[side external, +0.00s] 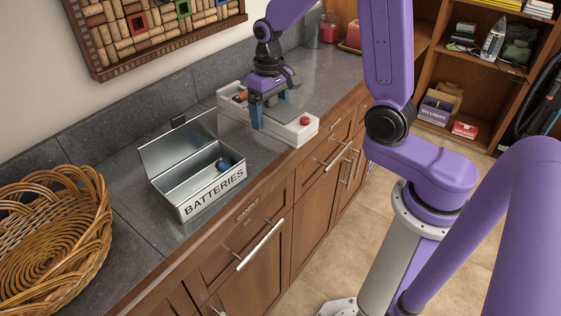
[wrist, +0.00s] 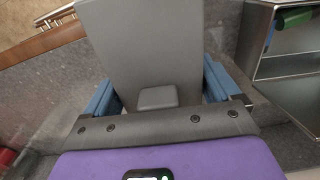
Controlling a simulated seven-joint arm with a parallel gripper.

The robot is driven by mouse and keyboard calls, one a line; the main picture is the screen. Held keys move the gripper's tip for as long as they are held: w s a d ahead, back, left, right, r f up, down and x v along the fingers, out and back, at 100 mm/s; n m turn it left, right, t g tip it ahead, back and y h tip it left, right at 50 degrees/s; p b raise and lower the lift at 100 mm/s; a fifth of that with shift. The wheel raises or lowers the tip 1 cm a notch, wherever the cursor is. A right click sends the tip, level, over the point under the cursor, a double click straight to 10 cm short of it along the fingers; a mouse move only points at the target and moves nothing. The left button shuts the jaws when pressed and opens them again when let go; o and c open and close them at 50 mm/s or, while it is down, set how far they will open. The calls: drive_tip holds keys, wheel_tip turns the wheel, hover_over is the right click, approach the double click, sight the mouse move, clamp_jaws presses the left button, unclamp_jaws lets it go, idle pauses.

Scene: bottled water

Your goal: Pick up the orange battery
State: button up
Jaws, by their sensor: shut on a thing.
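An orange thing (side external: 241,96), possibly the orange battery, shows at the left end of a long white holder (side external: 292,131). It is small and partly covered by my gripper. My gripper (side external: 270,112) is over the middle of the white holder, its blue fingers pointing down. In the wrist view, my gripper (wrist: 160,90) has its blue fingers wide apart, one on each side of a broad grey piece (wrist: 150,45) with a small raised block. The fingers are shut on this grey piece; I cannot tell what it is. No orange shows between the fingers.
An open metal box marked BATTERIES (side external: 212,196) stands left of the holder, with a blue battery (side external: 223,163) inside. A green battery (wrist: 294,17) shows inside it in the wrist view. A red knob (side external: 304,121) sits on the holder. A wicker basket (side external: 50,235) stands far left.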

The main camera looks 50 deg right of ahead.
drive_tip(key=shift+w+a+f+n, duration=0.15)
drive_tip(key=shift+w+a+n, duration=0.05)
drive_tip(key=shift+n, duration=0.1)
drive_tip(key=shift+a, duration=0.15)
drive_tip(key=s+a+r, duration=0.4)
drive_tip(key=r, duration=0.2)
hover_over(226, 140)
drive_tip(key=f, duration=0.9)
drive_tip(key=shift+s, duration=0.25)
drive_tip(key=shift+w+f, duration=0.15)
drive_tip(key=shift+f, duration=1.55)
drive_tip(key=shift+f, duration=0.15)
